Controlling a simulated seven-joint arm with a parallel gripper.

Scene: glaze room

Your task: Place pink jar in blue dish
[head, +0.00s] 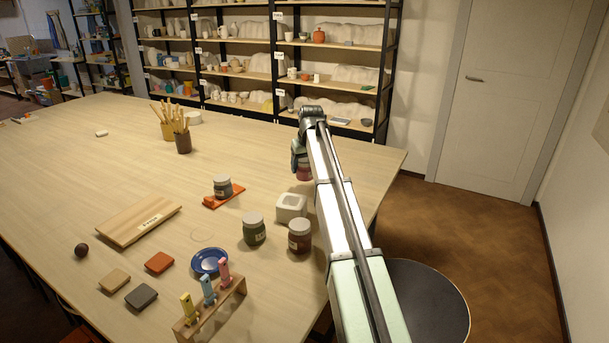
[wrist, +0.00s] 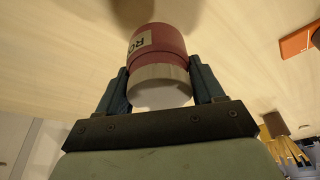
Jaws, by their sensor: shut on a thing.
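The pink jar (head: 304,173) is a reddish-pink jar with a pale lid and a label, near the right side of the table in the head view. My gripper (head: 299,157) is shut on it. In the wrist view the jar (wrist: 158,45) sits between the two fingers of my gripper (wrist: 161,82), its pale lid towards the palm. I cannot tell whether its base touches the table. The blue dish (head: 198,264) lies near the front of the table, left of and nearer than the gripper. It looks empty, and a pink clip hides part of its right edge.
A white square block (head: 291,205), a green jar (head: 254,231) and a brown jar (head: 299,237) stand between gripper and dish. Another jar (head: 222,186) stands on an orange tile (head: 211,203). A wooden rack (head: 220,309) with upright clips borders the dish. The far table is mostly clear.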

